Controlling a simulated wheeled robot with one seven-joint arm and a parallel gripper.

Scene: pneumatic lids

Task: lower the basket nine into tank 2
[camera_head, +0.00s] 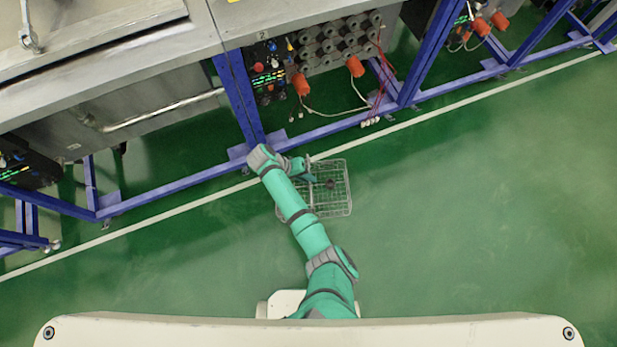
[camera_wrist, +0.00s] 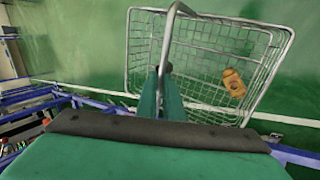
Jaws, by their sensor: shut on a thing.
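The wire basket (camera_head: 345,208) hangs from my gripper (camera_head: 307,176) out in front of the blue frame, over the green floor. In the wrist view, the green fingers (camera_wrist: 165,88) are shut on the basket's grey arched handle (camera_wrist: 164,45). A small orange-yellow part (camera_wrist: 233,82) lies inside the basket (camera_wrist: 277,50). No number shows on the basket. A steel tank body (camera_head: 150,108) with a wide rim stands at the upper left. A small "2" (camera_head: 262,36) is marked on the steel edge near its right end. The tank's inside is not clearly visible.
Blue frame legs and rails (camera_head: 180,187) run diagonally below the steel tanks. Valves with orange parts (camera_head: 301,84) and loose red hoses (camera_head: 381,75) sit right of the tank. A white floor line (camera_head: 440,121) runs along the frame. Green floor (camera_head: 480,220) to the right is clear.

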